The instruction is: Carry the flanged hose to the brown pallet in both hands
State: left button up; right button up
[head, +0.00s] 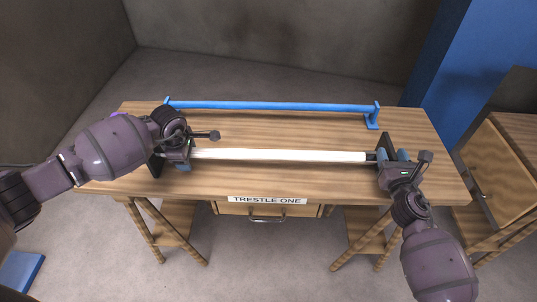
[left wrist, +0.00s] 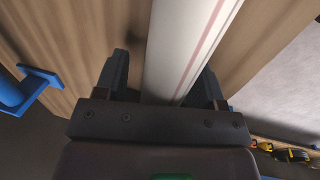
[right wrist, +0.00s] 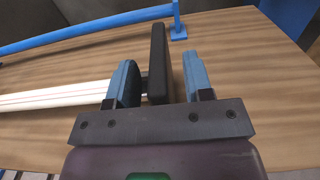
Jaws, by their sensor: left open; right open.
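The flanged hose (head: 280,155) is a long white tube with dark flange plates at its ends. It lies left to right above the wooden table (head: 310,185). My left gripper (head: 180,152) is open at the hose's left end; in the left wrist view its fingers (left wrist: 165,85) stand on either side of the white, red-striped tube (left wrist: 190,45). My right gripper (head: 393,158) is open at the right end; in the right wrist view its fingers (right wrist: 160,65) stand either side of the dark flange plate (right wrist: 157,70). I see no brown pallet.
A blue rail on feet (head: 270,105) stands along the table's back. The label TRESTLE ONE (head: 267,200) is on the front edge above a drawer (head: 266,211). A wooden cabinet (head: 510,165) and blue column (head: 440,70) are at right. A blue flat object (head: 20,272) lies at lower left.

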pick_arm(q)
jog(key=shift+c, duration=0.3)
pick_arm(e)
jog(key=shift+c, duration=0.3)
pick_arm(q)
jog(key=c, duration=0.7)
pick_arm(e)
jog(key=c, duration=0.7)
pick_arm(q)
grip_shut()
pick_arm(e)
grip_shut()
pick_arm(q)
jog(key=shift+w+r, duration=0.1)
